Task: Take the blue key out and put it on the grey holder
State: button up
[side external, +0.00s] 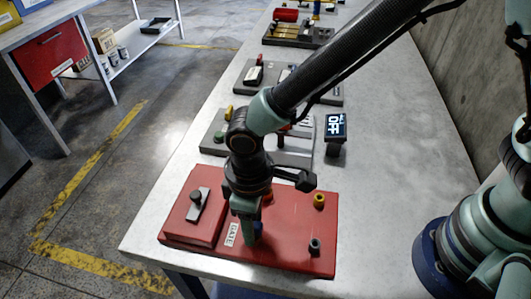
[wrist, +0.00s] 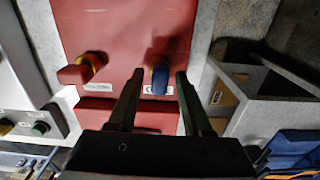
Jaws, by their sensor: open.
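The blue key (wrist: 160,78) stands on the red panel (wrist: 118,25). In the wrist view it lies between the two fingertips of my gripper (wrist: 159,74), with a visible gap on each side. In the side view my gripper (side external: 250,232) points down over the panel and mostly hides the key; a bit of blue (side external: 258,228) shows beside a finger. My gripper is open. A dark grey round holder (side external: 314,246) stands at the panel's front right, apart from my gripper. I cannot make it out in the wrist view.
A yellow holder (side external: 319,201) stands behind the grey one. A raised red box with a grey lever (side external: 198,205) is on the panel's left, beside a GATE label (side external: 232,234). An OFF display (side external: 336,126) and other grey panels stand farther back. The table's right side is clear.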

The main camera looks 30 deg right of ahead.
grip_shut()
jog(key=shift+r, duration=0.55)
dwell(0.5)
jog(key=shift+r, duration=2.4)
